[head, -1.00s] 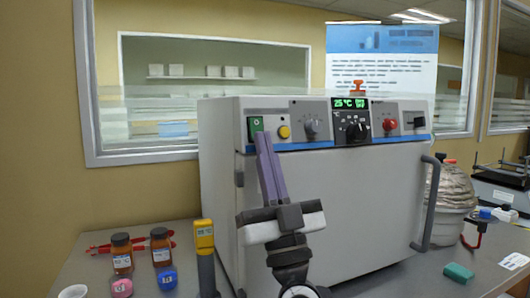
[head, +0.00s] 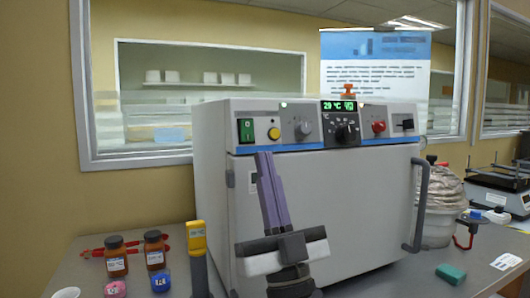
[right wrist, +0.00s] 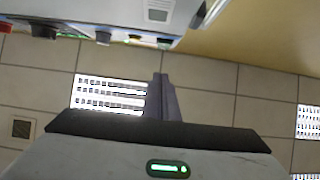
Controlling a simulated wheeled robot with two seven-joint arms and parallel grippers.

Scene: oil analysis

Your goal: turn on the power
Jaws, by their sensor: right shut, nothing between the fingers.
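The white oven-like machine (head: 320,205) stands on the bench with its door shut. Its green power switch (head: 246,130), marked 0 and 1, is at the left of the control panel. The display (head: 340,107) is lit and seems to read 29 °C. A small green light (head: 283,105) shows on the top edge. My right gripper (head: 264,156) is shut and empty, its purple fingers pointing up in front of the door, with the tips below the switch and apart from it. The fingers also show in the right wrist view (right wrist: 160,97). My left gripper is not in view.
A yellow button (head: 274,133), dials and a red knob (head: 379,127) share the panel. Brown bottles (head: 116,258) and a yellow handheld device (head: 197,240) stand left of the machine. The door handle (head: 418,205) sticks out at right. A green block (head: 451,273) lies on the bench.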

